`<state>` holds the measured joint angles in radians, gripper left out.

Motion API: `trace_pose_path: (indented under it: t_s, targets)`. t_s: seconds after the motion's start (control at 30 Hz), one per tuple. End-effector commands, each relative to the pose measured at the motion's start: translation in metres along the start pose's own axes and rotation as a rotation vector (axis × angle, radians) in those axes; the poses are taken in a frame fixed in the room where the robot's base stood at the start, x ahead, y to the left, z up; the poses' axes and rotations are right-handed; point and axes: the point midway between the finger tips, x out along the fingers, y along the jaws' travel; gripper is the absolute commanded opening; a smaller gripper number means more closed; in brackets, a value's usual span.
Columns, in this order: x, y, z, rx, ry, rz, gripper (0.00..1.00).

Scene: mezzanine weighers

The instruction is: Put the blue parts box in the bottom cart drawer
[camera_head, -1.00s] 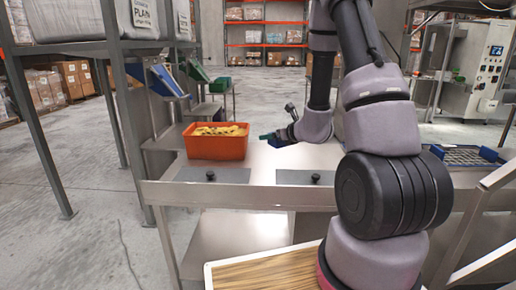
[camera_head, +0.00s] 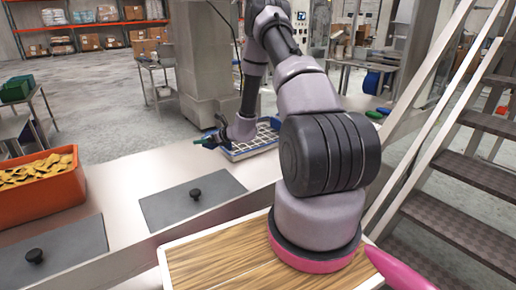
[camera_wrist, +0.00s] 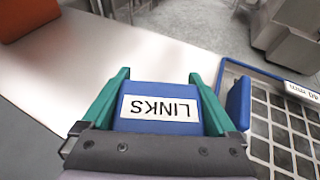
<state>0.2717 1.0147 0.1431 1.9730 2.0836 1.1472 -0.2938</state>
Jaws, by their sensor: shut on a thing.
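The blue parts box (camera_wrist: 160,92), with a white label reading LINKS upside down in the picture, sits between the green fingers of my gripper (camera_wrist: 158,77) in the wrist view. The fingers are shut on its two sides. In the head view my gripper (camera_head: 208,140) is small, above the steel counter beside the left end of a blue-rimmed grid tray (camera_head: 255,149). The box is hard to make out there. I cannot pick out the cart or its bottom drawer in either view.
An orange bin of yellow parts (camera_head: 40,190) stands at the counter's left. Two grey plates with black knobs (camera_head: 195,194) lie on the counter (camera_head: 125,178). In the wrist view a small blue piece (camera_wrist: 238,104) is by the tray (camera_wrist: 285,130). Metal stairs (camera_head: 465,170) rise at the right.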

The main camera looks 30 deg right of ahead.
Motion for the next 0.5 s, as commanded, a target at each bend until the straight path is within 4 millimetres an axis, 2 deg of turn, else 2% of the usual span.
trace_pose_path:
  t_s: [0.07, 0.3, 0.5]
  targets:
    - [0.003, 0.0, -0.004, 0.001, 0.0, 0.001, 0.3]
    - [0.018, -0.001, -0.043, 0.002, 0.0, 0.0, 0.3]
    - [0.024, 0.0, -0.057, 0.001, 0.0, 0.0, 0.3]
